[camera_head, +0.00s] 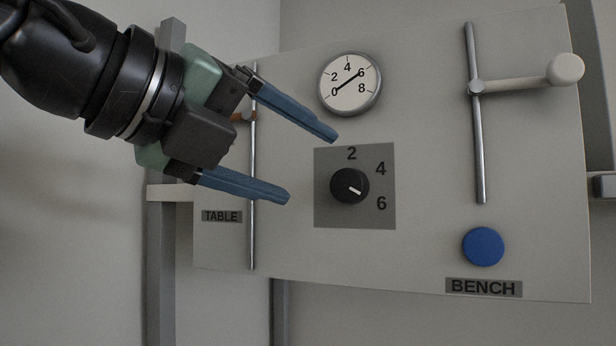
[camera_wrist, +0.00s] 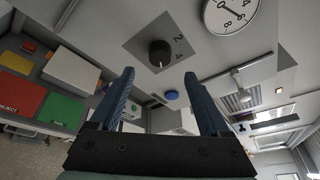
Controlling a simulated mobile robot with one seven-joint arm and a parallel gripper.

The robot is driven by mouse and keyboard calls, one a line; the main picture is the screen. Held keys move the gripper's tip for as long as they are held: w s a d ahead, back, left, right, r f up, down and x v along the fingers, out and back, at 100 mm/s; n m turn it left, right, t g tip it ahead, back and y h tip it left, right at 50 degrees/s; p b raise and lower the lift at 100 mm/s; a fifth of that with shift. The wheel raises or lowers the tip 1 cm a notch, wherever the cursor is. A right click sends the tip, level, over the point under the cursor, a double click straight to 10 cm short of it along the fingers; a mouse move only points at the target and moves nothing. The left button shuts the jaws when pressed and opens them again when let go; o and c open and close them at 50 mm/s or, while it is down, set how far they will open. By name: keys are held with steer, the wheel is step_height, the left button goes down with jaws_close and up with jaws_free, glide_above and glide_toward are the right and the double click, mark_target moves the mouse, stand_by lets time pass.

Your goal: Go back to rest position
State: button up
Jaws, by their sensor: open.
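My gripper (camera_head: 312,168) has blue fingers spread wide apart with nothing between them. In the head view it reaches in from the upper left, in front of the panel, left of the black knob (camera_head: 349,186). The knob's white mark points to the lower right, toward the 6. In the wrist view the gripper's fingers (camera_wrist: 163,90) point up the picture. The knob (camera_wrist: 160,53) shows beyond them, apart from the fingertips.
The pale panel (camera_head: 420,250) carries a round gauge (camera_head: 350,84), a blue button (camera_head: 483,246) and a lever with a pale handle (camera_head: 530,80) at right. A thin vertical rod (camera_head: 252,225) stands behind the gripper. Red (camera_wrist: 21,94) and green (camera_wrist: 61,110) areas show at left in the wrist view.

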mark_target(348, 197)
stand_by(0.5)
steer(key=w+d+n+t, duration=0.1)
steer(key=n, duration=0.1)
steer(key=w+f+n+t, duration=0.1)
steer(key=n, duration=0.2)
steer(key=w+d+f+n+t+b, duration=0.1)
steer(key=w+n, duration=0.1)
steer(key=shift+d+f+t, duration=0.25)
steer(key=shift+d+t, duration=0.05)
steer(key=shift+t, duration=0.1)
steer(key=n+t, duration=0.1)
steer(key=n, duration=0.1)
steer(key=d+f+n+t, duration=0.1)
steer(key=n, duration=0.2)
steer(key=f+n+t+y, duration=0.1)
steer(key=n, duration=0.2)
steer(key=shift+d+t+b, duration=0.3)
steer(key=shift+d+t, duration=0.1)
steer(key=s+f+n+t+y, duration=0.1)
steer(key=s+n+t+y, duration=0.2)
steer(key=s+n, duration=0.3)
steer(key=s+f+n+t+y+b, duration=0.1)
steer(key=s+n+t+y, duration=0.3)
steer(key=n, duration=0.8)
steer(key=s+d+f+y, duration=0.1)
steer(key=s, duration=0.1)
steer(key=shift+s+f, duration=0.3)
steer(key=shift+s, duration=0.05)
